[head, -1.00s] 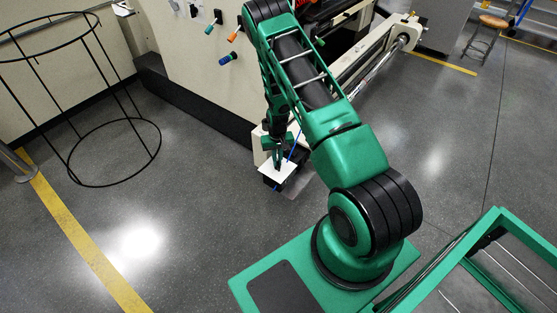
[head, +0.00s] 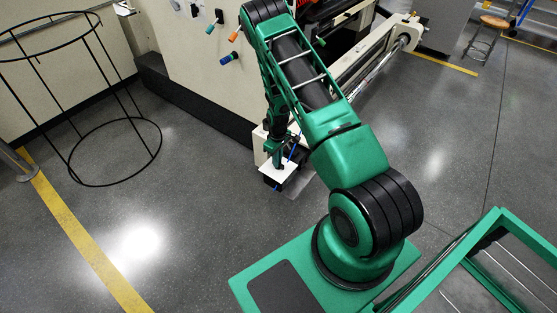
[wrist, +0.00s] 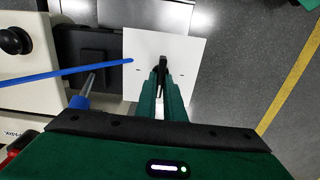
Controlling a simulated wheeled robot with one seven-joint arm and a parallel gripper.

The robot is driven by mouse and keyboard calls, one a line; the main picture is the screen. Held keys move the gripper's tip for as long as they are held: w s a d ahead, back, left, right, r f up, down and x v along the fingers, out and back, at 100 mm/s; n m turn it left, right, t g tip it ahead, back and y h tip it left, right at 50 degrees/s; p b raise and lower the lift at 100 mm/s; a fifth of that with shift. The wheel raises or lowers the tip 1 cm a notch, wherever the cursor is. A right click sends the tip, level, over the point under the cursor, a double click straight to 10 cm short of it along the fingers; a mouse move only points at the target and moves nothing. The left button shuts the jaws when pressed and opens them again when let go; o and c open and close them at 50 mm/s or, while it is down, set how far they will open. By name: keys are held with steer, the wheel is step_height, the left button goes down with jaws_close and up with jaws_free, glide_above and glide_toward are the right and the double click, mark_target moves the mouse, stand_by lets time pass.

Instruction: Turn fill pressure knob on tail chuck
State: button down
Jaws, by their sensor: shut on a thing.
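A white plate (wrist: 190,50) on the tail chuck unit faces the wrist camera. The fill pressure knob, a small dark handle (wrist: 163,62), stands out from the middle of this plate. My gripper (wrist: 164,82) is shut on the knob, and its green fingers hide part of it. In the head view my gripper (head: 277,162) is low at the machine's near corner, over the white plate (head: 279,175). The knob cannot be made out there.
A blue rod (wrist: 65,73) reaches the plate's left side, and a blue-tipped lever (wrist: 81,100) is close to my fingers. A black round knob (wrist: 15,40) sits further left. A black wire frame (head: 115,122) stands left in the head view.

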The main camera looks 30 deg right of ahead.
steer(key=shift+w, duration=0.2)
stand_by(0.3)
steer(key=c, duration=1.9)
jaws_free()
steer(key=shift+s, duration=0.1)
steer(key=shift+o, duration=0.2)
step_height(320, 180, up, 11)
steer(key=shift+d+f, duration=0.1)
